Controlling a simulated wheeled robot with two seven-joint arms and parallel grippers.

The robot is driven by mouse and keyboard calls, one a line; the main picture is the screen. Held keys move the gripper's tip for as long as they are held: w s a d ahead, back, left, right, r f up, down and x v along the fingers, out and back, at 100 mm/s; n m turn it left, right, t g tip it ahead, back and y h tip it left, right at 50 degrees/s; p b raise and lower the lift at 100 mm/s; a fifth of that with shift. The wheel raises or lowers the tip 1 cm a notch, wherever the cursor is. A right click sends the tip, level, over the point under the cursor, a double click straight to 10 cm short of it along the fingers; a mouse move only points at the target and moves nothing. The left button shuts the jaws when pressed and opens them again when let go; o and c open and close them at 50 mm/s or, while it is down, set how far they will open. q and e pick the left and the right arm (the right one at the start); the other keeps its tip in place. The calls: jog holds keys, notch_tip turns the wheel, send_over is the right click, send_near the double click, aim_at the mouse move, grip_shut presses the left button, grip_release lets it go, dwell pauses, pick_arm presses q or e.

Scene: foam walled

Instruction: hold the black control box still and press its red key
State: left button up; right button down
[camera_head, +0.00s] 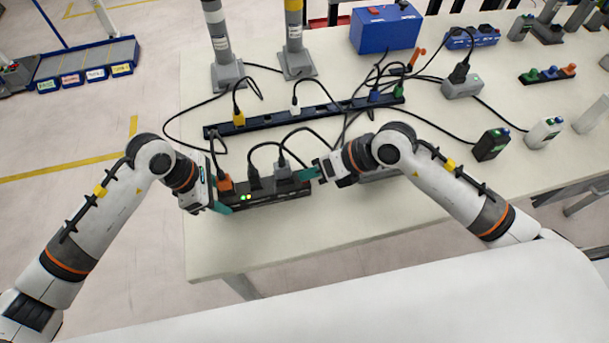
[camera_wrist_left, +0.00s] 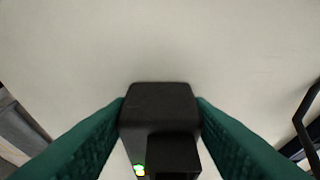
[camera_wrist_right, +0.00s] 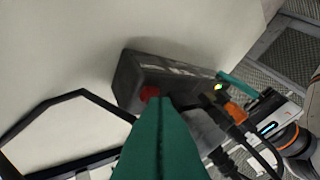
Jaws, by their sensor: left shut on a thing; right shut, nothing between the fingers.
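The black control box (camera_head: 268,197) lies on the light table, with lit indicators, an orange plug and dark plugs on it. My left gripper (camera_head: 218,196) is shut on its left end; in the left wrist view the green fingers clasp both sides of the box (camera_wrist_left: 160,95). In the right wrist view the box (camera_wrist_right: 140,68) shows its red key (camera_wrist_right: 149,92). My right gripper (camera_wrist_right: 160,102) is shut and empty, its green fingertips right by the red key. I cannot tell whether they touch it. In the head view the right fingers (camera_head: 308,173) hide the key.
A long dark power strip (camera_head: 275,117) with plugs lies behind the box, with loose black cables around it. Two posts (camera_head: 295,50) and a blue box (camera_head: 386,30) stand farther back. The table is clear in front of the box, towards its front edge.

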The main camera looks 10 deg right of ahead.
jog(key=shift+r, duration=0.9)
jog(key=shift+r, duration=2.5)
pick_arm(q)
jog(key=o, duration=1.2)
